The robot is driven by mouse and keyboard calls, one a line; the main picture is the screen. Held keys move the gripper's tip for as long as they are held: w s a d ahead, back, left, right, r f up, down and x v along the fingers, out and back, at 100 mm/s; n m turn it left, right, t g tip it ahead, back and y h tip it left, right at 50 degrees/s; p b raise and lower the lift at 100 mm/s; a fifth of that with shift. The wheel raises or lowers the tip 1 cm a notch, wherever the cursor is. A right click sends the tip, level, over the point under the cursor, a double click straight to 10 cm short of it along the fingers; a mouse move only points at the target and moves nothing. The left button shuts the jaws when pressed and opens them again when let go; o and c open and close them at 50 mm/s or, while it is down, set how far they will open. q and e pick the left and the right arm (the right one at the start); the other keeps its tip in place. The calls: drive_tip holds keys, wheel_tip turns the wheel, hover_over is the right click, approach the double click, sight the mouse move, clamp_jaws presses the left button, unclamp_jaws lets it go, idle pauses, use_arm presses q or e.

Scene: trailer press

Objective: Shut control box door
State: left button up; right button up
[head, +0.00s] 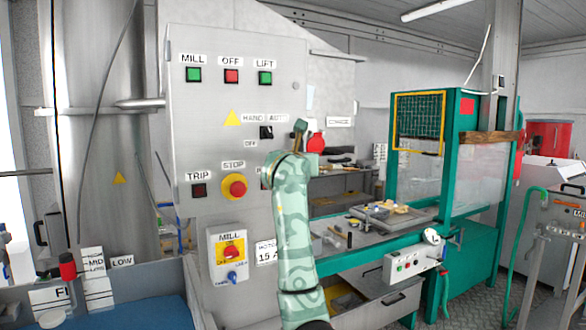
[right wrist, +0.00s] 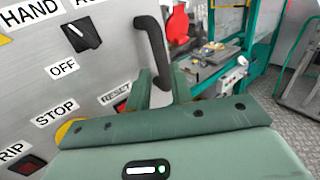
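The control box door (head: 215,130) is a large grey panel at left centre in the head view, with labelled buttons, a switch and a yellow warning triangle. It also fills the left of the right wrist view (right wrist: 105,75). I cannot tell how far it stands open. A black handle (right wrist: 152,45) is on the door near its right edge. My right gripper (right wrist: 160,80) is open, its two fingers apart with the handle's lower end between or just beyond them. Contact is unclear. In the head view my right gripper (head: 300,130) hides the handle. My left gripper is not in view.
A green-framed press (head: 450,200) with a mesh guard and work table stands right of the door. A red object (head: 316,143) is just behind my right gripper. A blue surface (head: 150,313) lies at the lower left. Grey tread-plate floor shows at right.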

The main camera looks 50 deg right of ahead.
drive_tip(key=v, duration=0.9)
drive_tip(key=shift+a, duration=0.25)
drive_tip(key=shift+s, duration=0.15)
